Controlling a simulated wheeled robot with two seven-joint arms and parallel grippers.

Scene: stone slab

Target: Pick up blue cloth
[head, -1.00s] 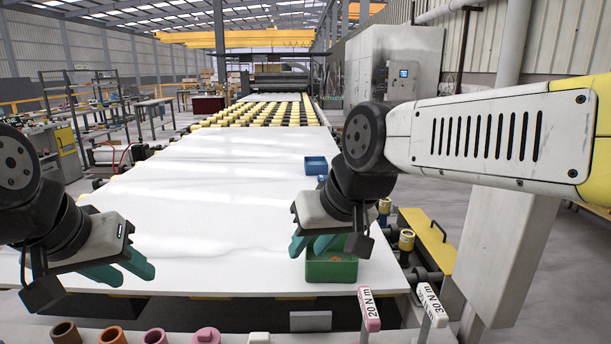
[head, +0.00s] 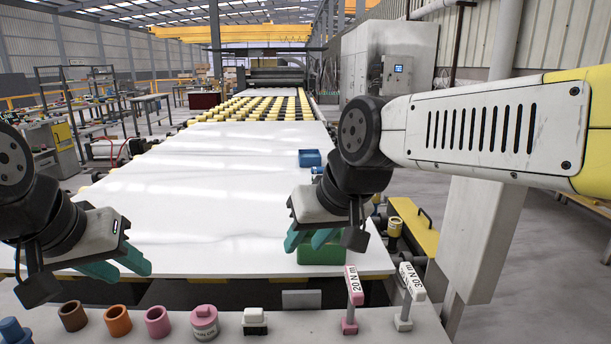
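I cannot clearly make out a blue cloth. A small blue patch (head: 317,170) shows just in front of a blue bin (head: 310,157) on the white slab (head: 200,190), mostly hidden by my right arm; I cannot tell what it is. My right gripper (head: 304,243) has its teal fingers apart over the left side of a green box (head: 320,254) near the slab's front right edge. It hides part of the box, and I see nothing between its fingers. My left gripper (head: 120,269) is open and empty above the slab's front left.
A front ledge holds a brown cup (head: 73,316), an orange cup (head: 117,320), pink pieces, a white block (head: 254,321) and two labelled tools (head: 354,298). A blue piece (head: 13,331) stands at far left. The slab's middle is clear. Yellow rollers (head: 270,106) lie beyond.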

